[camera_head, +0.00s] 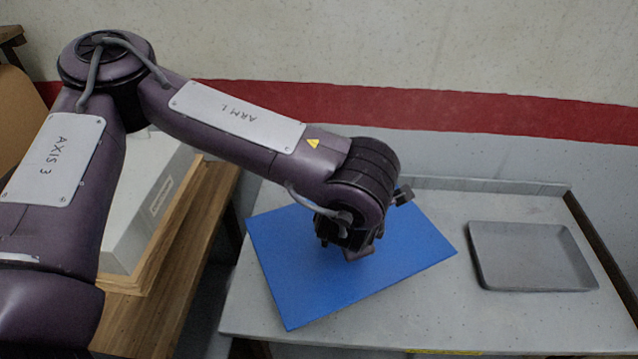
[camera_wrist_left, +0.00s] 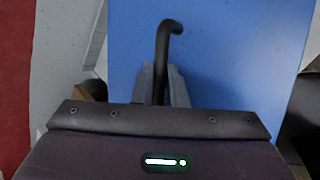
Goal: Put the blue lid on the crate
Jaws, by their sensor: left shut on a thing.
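The blue lid (camera_head: 410,255) is a flat blue panel over the left part of the grey table, in the head view. It fills much of the left wrist view (camera_wrist_left: 230,60). My left gripper (camera_head: 350,250) is above its middle, shut on its dark bent handle (camera_wrist_left: 165,45). The gap between lid and table is hard to judge. A pale grey box (camera_head: 150,215) with a label, which looks like the crate, is on the left, partly hidden behind my left arm. My right gripper is not in view.
The box is on a wooden bench (camera_head: 200,240) with a wooden edge beside it. A shallow grey tray (camera_head: 530,258) lies on the right of the grey table (camera_head: 400,325). A gap separates bench and table. A wall with a red stripe (camera_head: 450,112) stands behind.

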